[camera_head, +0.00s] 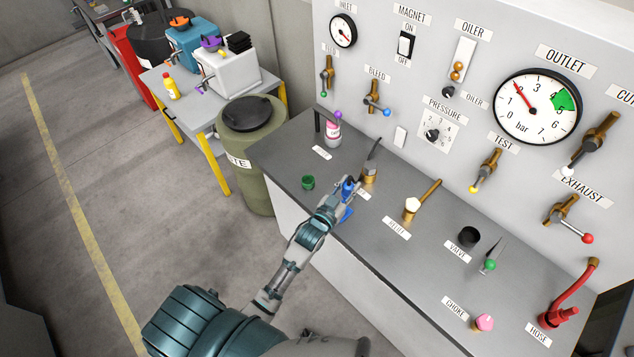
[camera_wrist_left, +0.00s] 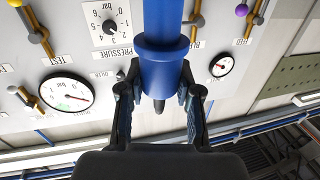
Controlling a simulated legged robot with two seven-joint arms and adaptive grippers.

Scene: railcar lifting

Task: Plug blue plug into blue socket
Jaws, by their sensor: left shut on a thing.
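The blue plug (camera_head: 348,187) is between the fingers of my left gripper (camera_head: 345,200), over the grey bench top near its front edge. In the left wrist view the blue plug (camera_wrist_left: 165,62) is a thick blue cylinder with a wider collar and a dark tip. The fingers of my left gripper (camera_wrist_left: 160,105) close on it from both sides. I cannot make out a blue socket; the gripper hides part of the bench and a label there. My right gripper is not in view.
A brass fitting with a dark lever (camera_head: 369,172) stands close behind the gripper. The panel (camera_head: 405,90) with gauges and valves rises behind.

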